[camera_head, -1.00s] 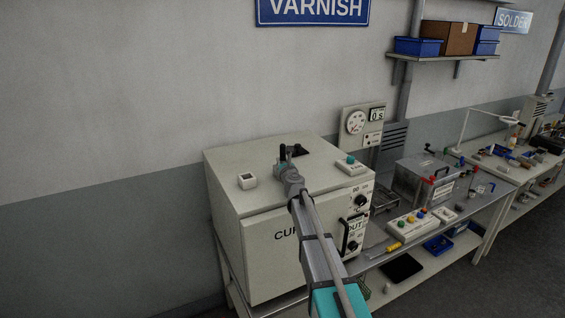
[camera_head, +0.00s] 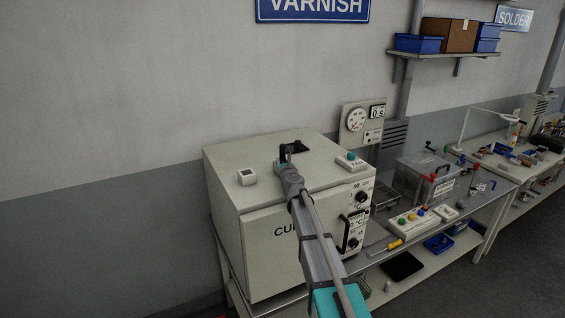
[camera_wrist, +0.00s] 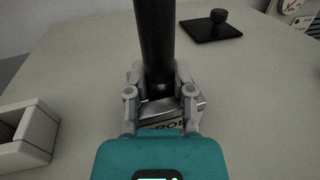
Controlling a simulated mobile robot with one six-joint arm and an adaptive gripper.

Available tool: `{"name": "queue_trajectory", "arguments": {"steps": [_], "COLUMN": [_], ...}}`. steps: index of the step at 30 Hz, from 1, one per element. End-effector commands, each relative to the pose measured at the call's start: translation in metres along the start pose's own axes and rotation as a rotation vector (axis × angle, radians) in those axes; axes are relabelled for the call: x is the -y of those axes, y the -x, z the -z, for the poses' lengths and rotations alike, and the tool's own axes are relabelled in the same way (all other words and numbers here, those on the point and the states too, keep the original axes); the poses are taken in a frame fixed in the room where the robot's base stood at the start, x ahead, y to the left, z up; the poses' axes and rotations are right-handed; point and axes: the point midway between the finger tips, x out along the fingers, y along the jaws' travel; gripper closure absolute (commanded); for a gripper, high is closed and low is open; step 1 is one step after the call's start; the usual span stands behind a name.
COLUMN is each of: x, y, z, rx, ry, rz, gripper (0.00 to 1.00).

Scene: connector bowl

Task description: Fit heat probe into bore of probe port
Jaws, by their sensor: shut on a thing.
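My gripper (camera_wrist: 160,90) is shut on the heat probe, a black rod (camera_wrist: 155,40) with a silver labelled part low between the fingers. The rod runs up out of the wrist view; its lower end is hidden by the fingers and the teal gripper body. In the head view my gripper (camera_head: 284,163) is over the top of the white cabinet, with the dark rod (camera_head: 286,151) showing beyond it. A small white block with a dark opening, seemingly the probe port (camera_head: 247,177), sits on the cabinet top to the left. It also shows in the wrist view (camera_wrist: 30,138), apart from the probe.
The cabinet top (camera_head: 225,160) is mostly clear. A black plate with a knob (camera_wrist: 211,28) lies beyond the probe. A box with a teal button (camera_head: 350,160) is at the right edge. A gauge panel (camera_head: 362,122) stands behind.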

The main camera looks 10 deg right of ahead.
Motion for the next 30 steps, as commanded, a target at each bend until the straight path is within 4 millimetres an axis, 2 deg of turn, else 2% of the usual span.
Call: {"name": "queue_trajectory", "arguments": {"steps": [2,3,9,23,30], "x": [0.0,0.0,0.0,0.0,0.0], "y": [0.0,0.0,0.0,0.002,0.02], "z": [0.002,0.002,0.002,0.002,0.002], "rx": [0.0,0.0,0.0,0.0,0.0], "ry": [0.0,0.0,0.0,0.0,0.0], "rz": [0.0,0.0,0.0,0.0,0.0], "gripper": [1.0,0.67,0.3,0.29,0.29]}}
